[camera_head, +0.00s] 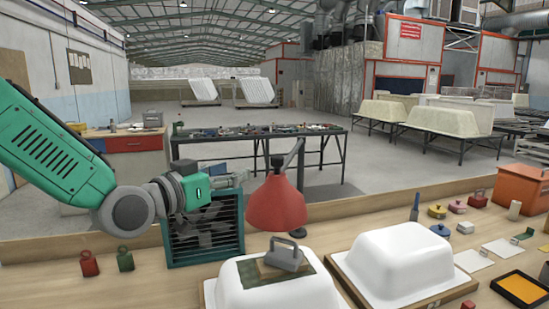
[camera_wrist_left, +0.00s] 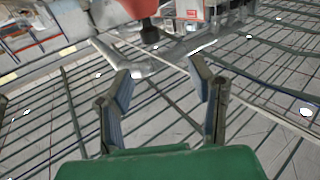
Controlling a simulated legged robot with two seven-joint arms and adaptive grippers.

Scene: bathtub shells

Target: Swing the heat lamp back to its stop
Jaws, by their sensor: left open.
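The heat lamp has a red shade (camera_head: 276,204) on a grey jointed arm (camera_head: 297,152). The shade hangs over the left white tub shell (camera_head: 235,292), above a grey-handled block (camera_head: 285,253) on a dark green patch. My left gripper (camera_head: 240,178) is just left of the shade and a little above it, pointing right, apart from it in the picture. In the left wrist view the two fingers of my left gripper (camera_wrist_left: 161,88) are spread with nothing between them. A red shape at the top of that view may be the shade. My right gripper is not in view.
A dark teal fan box (camera_head: 204,238) stands below my left gripper. A second white shell (camera_head: 405,262) sits to the right. Red (camera_head: 89,264) and green (camera_head: 125,259) weights stand at the left. Small pots, an orange box (camera_head: 522,188) and a yellow pad (camera_head: 522,287) occupy the right.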

